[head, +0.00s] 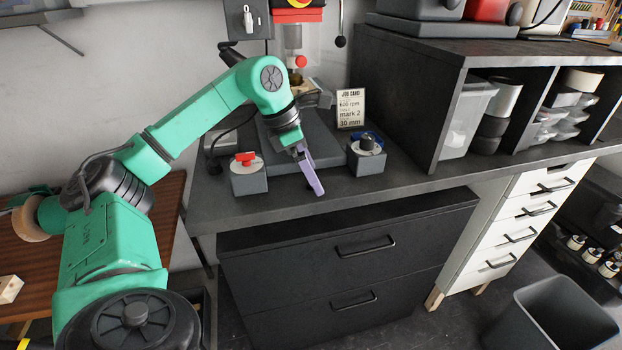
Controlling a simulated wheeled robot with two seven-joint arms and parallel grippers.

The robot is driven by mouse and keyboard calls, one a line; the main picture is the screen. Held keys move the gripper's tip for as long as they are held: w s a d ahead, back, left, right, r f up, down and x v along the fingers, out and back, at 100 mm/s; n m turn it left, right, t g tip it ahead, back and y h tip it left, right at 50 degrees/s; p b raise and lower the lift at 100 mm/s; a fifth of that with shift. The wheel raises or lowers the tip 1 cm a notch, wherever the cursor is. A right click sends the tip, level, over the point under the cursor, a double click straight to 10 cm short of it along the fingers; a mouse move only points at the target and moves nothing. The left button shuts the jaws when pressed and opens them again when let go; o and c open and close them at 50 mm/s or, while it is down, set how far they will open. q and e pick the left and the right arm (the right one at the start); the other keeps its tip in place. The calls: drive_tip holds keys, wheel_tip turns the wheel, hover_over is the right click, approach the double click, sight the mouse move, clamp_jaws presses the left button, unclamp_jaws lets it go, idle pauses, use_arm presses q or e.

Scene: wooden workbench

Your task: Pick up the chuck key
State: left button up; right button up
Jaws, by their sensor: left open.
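I cannot make out the chuck key clearly; it may be hidden behind my left gripper or too small to tell. My left gripper (311,172) is open, with a purple finger pointing down over the front of the dark bench. It is in front of the drill press base (279,150), between two grey control boxes. The left box (250,184) has a red switch (246,157). The right box (364,162) has a dark dial (368,143) with blue behind it. My right gripper is not in view.
A job card (350,108) reading 600 rpm, mark 2, 30 mm stands behind the right box. A dark shelf unit (404,85) with tubs stands to the right. Drawers (345,250) sit below the bench (420,192). The bench front right of the boxes is clear.

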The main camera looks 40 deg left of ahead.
use_arm(q)
drive_tip(key=c, duration=1.4)
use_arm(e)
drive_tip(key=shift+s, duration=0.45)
use_arm(q)
drive_tip(key=shift+o, duration=0.2)
drive_tip(key=shift+r, duration=0.1)
